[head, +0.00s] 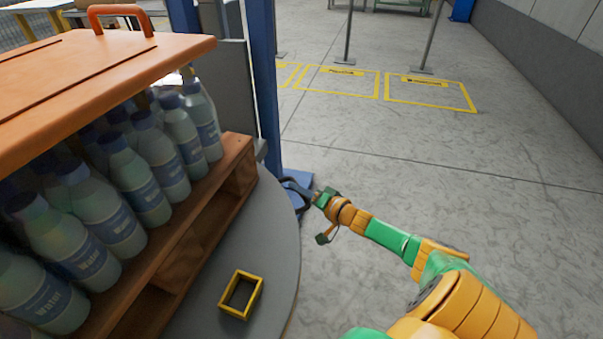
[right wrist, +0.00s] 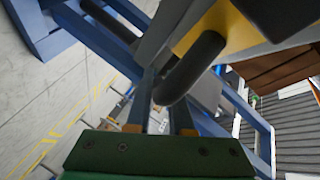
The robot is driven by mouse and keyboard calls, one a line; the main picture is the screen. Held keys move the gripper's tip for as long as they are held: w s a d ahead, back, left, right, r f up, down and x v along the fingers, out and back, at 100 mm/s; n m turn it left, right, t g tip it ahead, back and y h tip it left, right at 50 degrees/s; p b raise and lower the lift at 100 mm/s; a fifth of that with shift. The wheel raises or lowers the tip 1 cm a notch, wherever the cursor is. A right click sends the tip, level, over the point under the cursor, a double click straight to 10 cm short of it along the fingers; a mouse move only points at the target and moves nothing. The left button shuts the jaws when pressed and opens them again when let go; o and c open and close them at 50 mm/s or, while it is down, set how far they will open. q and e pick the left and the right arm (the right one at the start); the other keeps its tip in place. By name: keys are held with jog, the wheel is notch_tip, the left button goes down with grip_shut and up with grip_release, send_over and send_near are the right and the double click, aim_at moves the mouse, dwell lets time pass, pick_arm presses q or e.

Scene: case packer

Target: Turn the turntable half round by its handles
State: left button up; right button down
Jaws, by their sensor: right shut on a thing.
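The grey round turntable (head: 275,240) fills the lower left of the head view. It bears a wooden pallet (head: 215,205) of water bottles (head: 148,185) under an orange top board (head: 100,70). A dark curved handle (head: 300,200) sticks out from the turntable's rim. The handle also shows in the right wrist view (right wrist: 193,70) as a thick black bar beside a yellow patch. My right gripper (head: 311,196) is at this handle, its two fingers (right wrist: 167,108) shut on it. My left gripper is out of view.
A yellow open frame (head: 240,294) stands on the turntable near its front edge. A blue post (head: 263,90) rises behind the turntable, close to my right gripper. The floor to the right is clear, with yellow marked squares (head: 430,93) farther back.

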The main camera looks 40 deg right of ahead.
jog(key=shift+w+d+f, duration=0.1)
jog(key=shift+w, duration=0.1)
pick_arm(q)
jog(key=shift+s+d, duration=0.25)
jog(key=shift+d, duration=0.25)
pick_arm(e)
jog(key=shift+w, duration=0.25)
